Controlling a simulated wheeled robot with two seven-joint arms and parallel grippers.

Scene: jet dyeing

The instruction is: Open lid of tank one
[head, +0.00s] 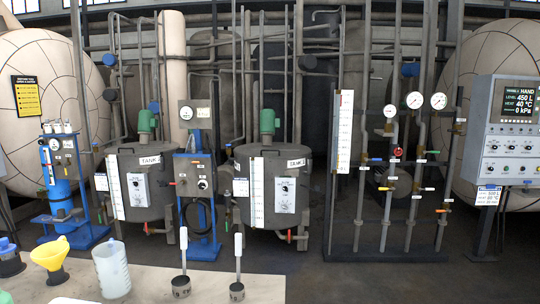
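Two dark grey round tanks stand on the floor beyond the table in the head view. The left tank (157,195) has a label reading "TANK" (149,160) on its rim, and the right tank (245,195) has a similar label (296,163). The numbers on the labels are too small to read surely. The left tank's lid (128,149) and the right tank's lid (250,151) both look flat and closed. A green motor (147,122) stands above the left lid and another green motor (267,121) above the right. Neither of my grippers is in view.
A blue pump stand (200,190) stands between the tanks. A pipe rack (385,254) and control panel (508,130) stand right.

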